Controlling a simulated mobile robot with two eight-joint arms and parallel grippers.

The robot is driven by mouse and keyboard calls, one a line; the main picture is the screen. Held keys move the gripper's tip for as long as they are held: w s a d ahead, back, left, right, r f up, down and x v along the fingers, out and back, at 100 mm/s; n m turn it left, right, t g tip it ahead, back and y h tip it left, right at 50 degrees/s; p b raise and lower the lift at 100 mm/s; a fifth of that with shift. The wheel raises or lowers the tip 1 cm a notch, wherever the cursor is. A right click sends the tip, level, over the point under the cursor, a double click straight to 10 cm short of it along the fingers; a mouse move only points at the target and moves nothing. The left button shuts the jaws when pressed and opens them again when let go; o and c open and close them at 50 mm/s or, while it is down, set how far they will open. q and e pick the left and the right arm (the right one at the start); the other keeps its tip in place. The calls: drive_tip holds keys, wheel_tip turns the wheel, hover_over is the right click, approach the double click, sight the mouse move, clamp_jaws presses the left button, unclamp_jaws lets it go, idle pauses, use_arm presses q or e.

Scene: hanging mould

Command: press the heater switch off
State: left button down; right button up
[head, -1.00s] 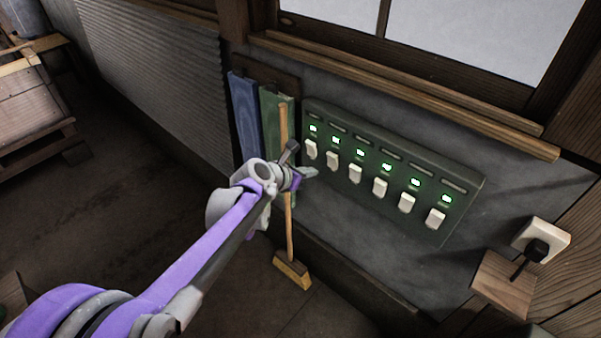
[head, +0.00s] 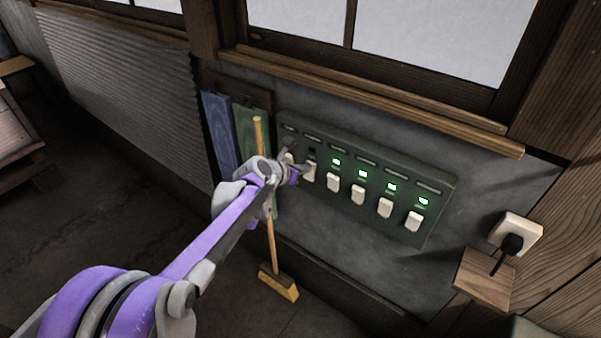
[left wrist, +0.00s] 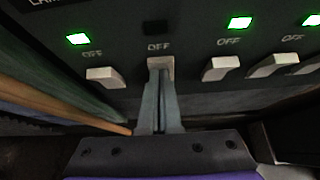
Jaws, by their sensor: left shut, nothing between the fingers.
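A dark green switch panel (head: 436,184) with a row of white switches hangs on the grey wall. My left gripper (head: 303,171) is shut and empty, with its fingertips at the second switch from the left (head: 310,173). In the left wrist view the shut fingers (left wrist: 160,80) meet the lower end of that switch (left wrist: 160,63) and appear to touch it. The lamp above this switch is dark; the neighbouring lamps (left wrist: 240,22) are lit green. The name plate above the switch cannot be read, so I cannot confirm it is the heater's. My right gripper is not in view.
A broom (head: 271,245) leans beside the blue board (head: 220,130) and green board (head: 246,140), close to my left arm. A white socket with a black plug (head: 512,243) sits right of the panel above a small wooden shelf (head: 484,279). A window ledge (head: 380,95) runs above the panel.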

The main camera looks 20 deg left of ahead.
use_arm(q)
drive_tip(key=shift+r, duration=0.1)
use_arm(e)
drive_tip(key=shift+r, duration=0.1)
use_arm(q)
drive_tip(key=shift+r+p, duration=0.5)
drive_tip(key=shift+r, duration=0.15)
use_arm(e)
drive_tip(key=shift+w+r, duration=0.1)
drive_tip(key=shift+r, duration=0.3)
